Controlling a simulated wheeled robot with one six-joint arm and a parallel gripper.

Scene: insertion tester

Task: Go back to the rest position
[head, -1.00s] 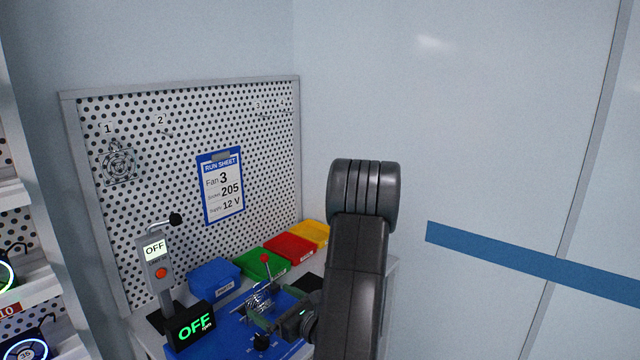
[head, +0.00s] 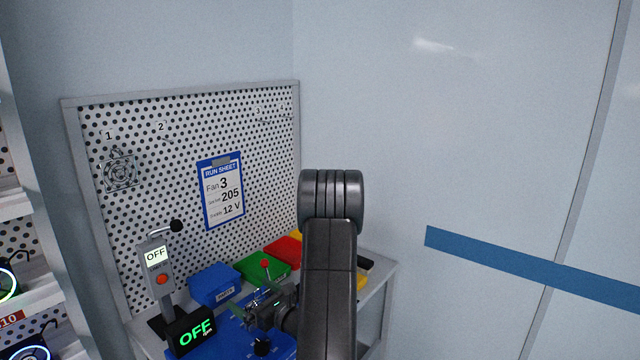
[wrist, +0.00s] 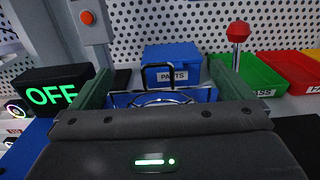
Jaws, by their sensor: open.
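My gripper (head: 268,308) is over the blue mat on the bench, beside the red-knobbed lever, with my dark arm in front of its right side. In the wrist view its two green fingers (wrist: 160,98) stand wide apart and open. Metal wire-like parts of a fixture show between and beyond the fingers; I cannot tell whether the fingers touch them. The red knob (wrist: 238,32) stands just beyond the right finger.
A display reading OFF (head: 195,332) and a lever post (head: 158,270) stand left. Blue (head: 214,284), green (head: 262,267), red and yellow bins line the pegboard (head: 270,180). A run sheet (head: 221,190) hangs there. Shelves (head: 22,290) stand far left; a wall is right.

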